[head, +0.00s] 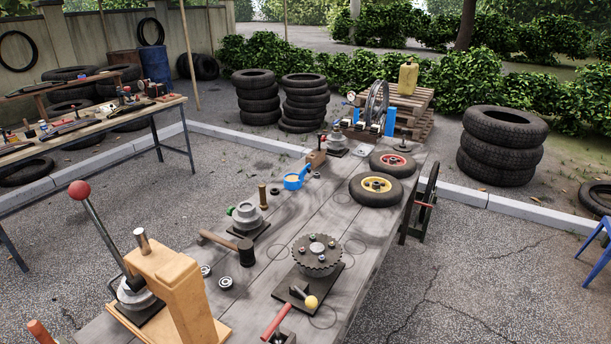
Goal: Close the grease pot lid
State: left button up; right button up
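A small blue pot (293,182), which looks like the grease pot, stands on the grey plank table (318,208), near its left edge and about midway along. Its top is open and pale yellow contents show inside. A blue piece, seemingly the lid or a handle, sticks up at a tilt on its right, beside a brown wooden block; the two are too small to tell apart. Neither of my grippers is in the head view.
A brown block (316,158) stands just behind the pot. A brass cylinder (263,196), a green-knobbed grey fitting (247,214) and a mallet (246,252) are nearer. Two small wheels (376,190) lie to the right. Bare planks lie between the pot and the wheels.

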aim_at(307, 168)
jog(key=i+l+u, duration=0.15)
jog(key=u, duration=0.7)
jog(key=i+l+u, duration=0.15)
jog(key=l+u, duration=0.3)
jog(key=l, duration=0.55)
jog(key=l+u, duration=0.4)
jog(key=l, duration=0.55)
